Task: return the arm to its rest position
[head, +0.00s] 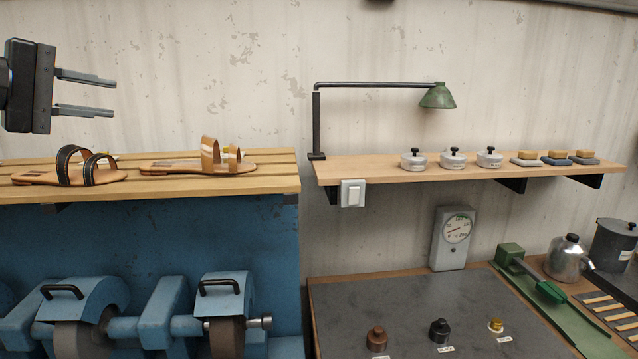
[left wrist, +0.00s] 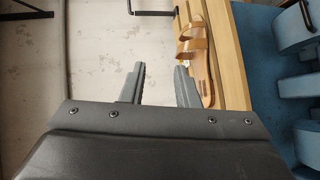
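My left gripper (head: 88,94) is at the upper left of the head view, raised above the wooden rack shelf. Its two fingers point right, stand apart and hold nothing. The left wrist view also shows the fingers (left wrist: 157,85) apart with nothing between them. Below it, a sandal with dark straps (head: 70,172) lies on the shelf, and a sandal with tan straps (head: 215,158) lies to its right. The tan sandal also shows in the left wrist view (left wrist: 199,50), beyond the right-hand finger. My right gripper is in neither view.
The slatted shelf (head: 270,172) sits above a blue grinding machine (head: 150,240). To the right, a wall shelf (head: 370,170) bears a green lamp (head: 437,96), several tins and brushes. A bench below holds a gauge (head: 452,238), small bottles, and cans. The wall around my left gripper is bare.

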